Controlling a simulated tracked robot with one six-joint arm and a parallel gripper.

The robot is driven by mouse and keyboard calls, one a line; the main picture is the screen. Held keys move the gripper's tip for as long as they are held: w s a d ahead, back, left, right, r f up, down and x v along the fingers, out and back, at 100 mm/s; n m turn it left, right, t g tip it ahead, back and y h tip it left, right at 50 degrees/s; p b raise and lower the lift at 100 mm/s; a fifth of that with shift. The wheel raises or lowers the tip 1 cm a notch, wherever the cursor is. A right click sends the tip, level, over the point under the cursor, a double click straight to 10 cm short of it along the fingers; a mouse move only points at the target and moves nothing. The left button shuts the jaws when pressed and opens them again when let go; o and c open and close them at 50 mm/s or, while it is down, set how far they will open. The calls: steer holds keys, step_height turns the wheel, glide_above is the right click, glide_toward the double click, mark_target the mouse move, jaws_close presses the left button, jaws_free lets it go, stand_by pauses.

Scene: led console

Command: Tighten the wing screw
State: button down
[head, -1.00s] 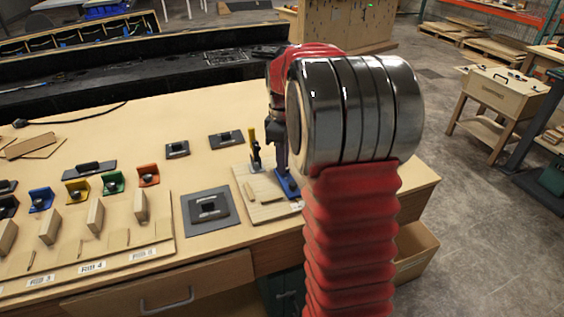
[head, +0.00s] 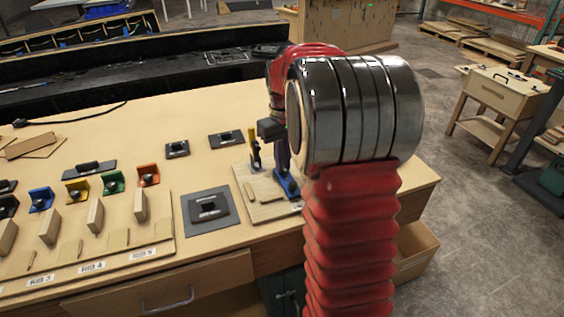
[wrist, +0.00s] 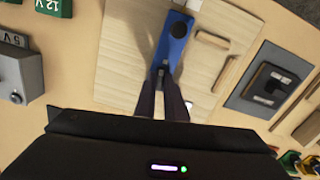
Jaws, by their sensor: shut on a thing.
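A blue bracket (wrist: 177,42) with a dark round hole sits on a pale wooden board (wrist: 127,55) in the wrist view. In the head view the bracket (head: 287,185) is at the board's right side, partly behind my arm. My gripper (wrist: 160,82) points down at the near end of the bracket. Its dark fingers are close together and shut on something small. The wing screw is not clearly visible; the fingers cover the place where they grip. In the head view my gripper (head: 282,160) is just above the bracket and mostly hidden by my arm.
A yellow-handled clamp (head: 253,143) stands by the board's back edge. A grey plate with a black block (head: 188,207) lies to its left. Coloured brackets, including an orange one (head: 148,175), line the left. A grey box (wrist: 20,72) is left in the wrist view.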

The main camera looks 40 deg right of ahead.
steer(key=shift+r+m, duration=0.15)
steer(key=shift+m, duration=0.95)
steer(key=c, duration=1.8)
jaws_free()
step_height(320, 180, up, 14)
steer(key=shift+f, duration=0.2)
